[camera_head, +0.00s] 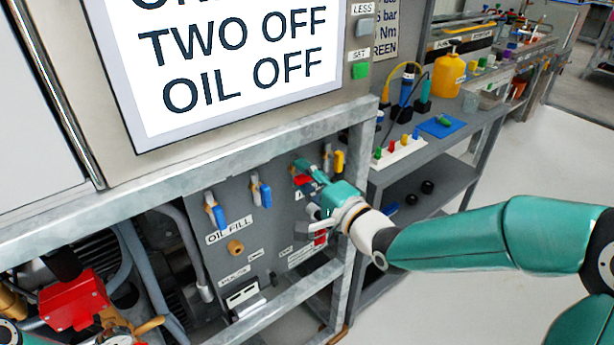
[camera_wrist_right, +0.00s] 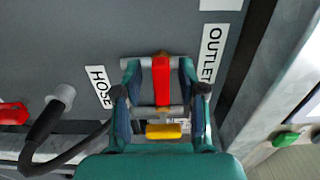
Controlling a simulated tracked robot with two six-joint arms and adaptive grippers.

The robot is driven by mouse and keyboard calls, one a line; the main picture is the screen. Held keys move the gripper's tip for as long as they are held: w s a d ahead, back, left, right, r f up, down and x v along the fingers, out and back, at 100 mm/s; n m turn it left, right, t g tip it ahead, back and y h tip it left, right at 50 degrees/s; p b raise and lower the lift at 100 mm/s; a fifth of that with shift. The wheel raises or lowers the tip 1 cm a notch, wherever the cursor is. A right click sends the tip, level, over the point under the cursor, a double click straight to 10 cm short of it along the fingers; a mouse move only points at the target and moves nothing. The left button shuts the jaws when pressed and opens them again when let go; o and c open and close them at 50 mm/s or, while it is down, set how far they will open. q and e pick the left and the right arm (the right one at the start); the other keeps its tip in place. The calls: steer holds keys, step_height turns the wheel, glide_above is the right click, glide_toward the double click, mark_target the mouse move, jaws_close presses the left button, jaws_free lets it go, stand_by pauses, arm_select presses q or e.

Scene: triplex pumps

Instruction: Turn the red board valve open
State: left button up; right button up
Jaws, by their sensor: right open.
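The red board valve lever (camera_head: 302,181) shows on the grey panel in the head view, partly covered by my right gripper (camera_head: 313,177). In the right wrist view the red lever (camera_wrist_right: 161,82) stands upright in the picture, between the two teal fingers of my right gripper (camera_wrist_right: 160,92). The fingers are open, one on each side of the lever. Whether either finger touches the lever, I cannot tell. My left gripper does not show.
Blue-handled valves (camera_head: 218,214) sit left of the red one, and a yellow-handled valve (camera_head: 339,161) is close on its right. The metal frame (camera_head: 357,180) edges the panel on the right. A black hose (camera_wrist_right: 40,135) hangs near the HOSE label (camera_wrist_right: 100,86).

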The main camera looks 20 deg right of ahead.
jaws_close()
steer(key=shift+f, duration=0.1)
steer(key=n+b, duration=0.2)
steer(key=b, duration=0.1)
steer(key=shift+f, duration=0.25)
steer(key=n+b, duration=0.7)
steer(key=shift+f, duration=0.1)
steer(key=n+b, duration=0.3)
steer(key=n, duration=0.1)
steer(key=shift+n+b, duration=0.3)
steer(key=shift+b, duration=0.05)
steer(key=n+b, duration=0.2)
steer(key=n, duration=0.2)
steer(key=shift+a+b, duration=0.1)
steer(key=shift+b, duration=0.2)
steer(key=shift+n, duration=0.3)
